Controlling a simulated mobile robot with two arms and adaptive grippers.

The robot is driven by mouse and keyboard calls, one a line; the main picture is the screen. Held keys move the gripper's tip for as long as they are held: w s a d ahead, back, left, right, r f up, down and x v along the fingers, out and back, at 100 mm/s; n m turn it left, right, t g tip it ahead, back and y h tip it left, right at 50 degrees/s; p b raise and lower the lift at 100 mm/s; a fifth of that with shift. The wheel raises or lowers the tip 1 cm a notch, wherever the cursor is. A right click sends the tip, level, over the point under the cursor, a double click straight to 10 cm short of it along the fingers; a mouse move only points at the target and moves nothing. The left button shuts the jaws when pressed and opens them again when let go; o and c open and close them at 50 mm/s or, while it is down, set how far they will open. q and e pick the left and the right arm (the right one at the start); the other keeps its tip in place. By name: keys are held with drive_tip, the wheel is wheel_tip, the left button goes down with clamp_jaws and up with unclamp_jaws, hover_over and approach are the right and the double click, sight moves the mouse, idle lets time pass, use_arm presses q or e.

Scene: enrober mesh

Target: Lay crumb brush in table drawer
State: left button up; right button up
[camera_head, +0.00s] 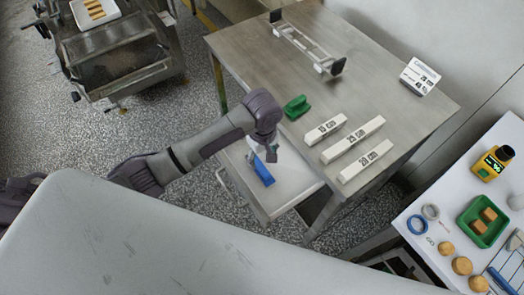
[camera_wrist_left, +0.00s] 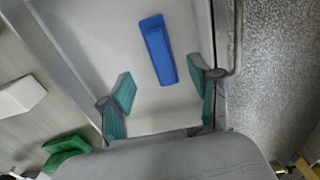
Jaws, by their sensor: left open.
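A blue block-shaped piece with a raised grip, which looks like the crumb brush (camera_head: 264,173), lies in the pulled-out table drawer (camera_head: 293,193). In the left wrist view the blue brush (camera_wrist_left: 158,50) lies on the pale drawer floor (camera_wrist_left: 95,30). My left gripper (camera_head: 263,153) is over the drawer, pointing down at the brush. In the left wrist view its green fingers (camera_wrist_left: 160,92) are spread wide, apart from the brush, with nothing between them. My right gripper is not in view.
On the steel table (camera_head: 350,95) are a green block with a grip (camera_head: 296,107), several labelled white bars (camera_head: 352,140), a rack (camera_head: 307,45) and a sign (camera_head: 419,77). A white side table (camera_head: 420,235) holds a green tray (camera_head: 482,221). A machine (camera_head: 118,55) stands back left.

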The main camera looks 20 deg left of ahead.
use_arm(q)
drive_tip(key=shift+r, duration=1.2)
